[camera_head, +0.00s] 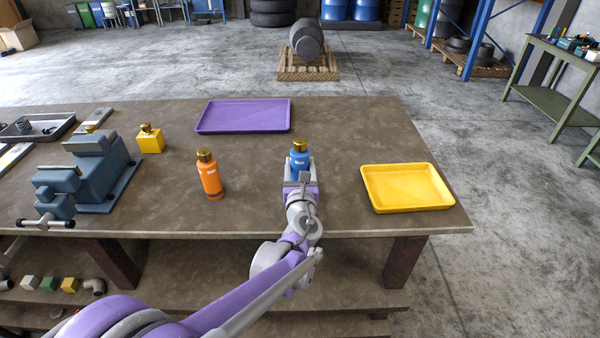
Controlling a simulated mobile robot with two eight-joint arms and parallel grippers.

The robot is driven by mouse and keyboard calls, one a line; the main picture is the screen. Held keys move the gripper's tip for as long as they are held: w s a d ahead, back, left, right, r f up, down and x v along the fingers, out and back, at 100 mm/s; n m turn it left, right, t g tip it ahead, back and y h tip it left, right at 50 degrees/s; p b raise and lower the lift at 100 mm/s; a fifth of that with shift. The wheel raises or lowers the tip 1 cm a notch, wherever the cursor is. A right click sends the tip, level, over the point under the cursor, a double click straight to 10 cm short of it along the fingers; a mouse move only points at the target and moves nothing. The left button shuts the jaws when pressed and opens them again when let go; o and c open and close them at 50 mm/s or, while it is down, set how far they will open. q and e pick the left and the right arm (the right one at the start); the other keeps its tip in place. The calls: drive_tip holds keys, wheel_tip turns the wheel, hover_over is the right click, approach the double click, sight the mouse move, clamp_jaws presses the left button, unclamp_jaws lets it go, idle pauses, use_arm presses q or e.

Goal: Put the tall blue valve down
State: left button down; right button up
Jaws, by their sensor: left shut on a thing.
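The tall blue valve (299,155) has a gold cap and stands upright over the brown table, between the purple tray and the front edge. My left gripper (300,177) is shut on the blue valve from the front. The gripper hides the valve's lower part, so I cannot tell whether its base touches the table. My right gripper is not in view.
An orange valve (210,176) stands left of the blue one. A yellow block-shaped valve (150,139) sits near the blue-grey vise (88,172). A purple tray (243,129) lies behind and an empty yellow tray (408,207) lies right. Bare table separates them.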

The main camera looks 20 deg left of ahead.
use_arm(q)
drive_tip(key=shift+f, duration=1)
drive_tip(key=shift+f, duration=0.2)
drive_tip(key=shift+c, duration=0.7)
unclamp_jaws()
drive_tip(key=shift+r, duration=0.2)
drive_tip(key=b+v, duration=0.1)
drive_tip(key=v, duration=1.1)
drive_tip(key=shift+s+f, duration=0.1)
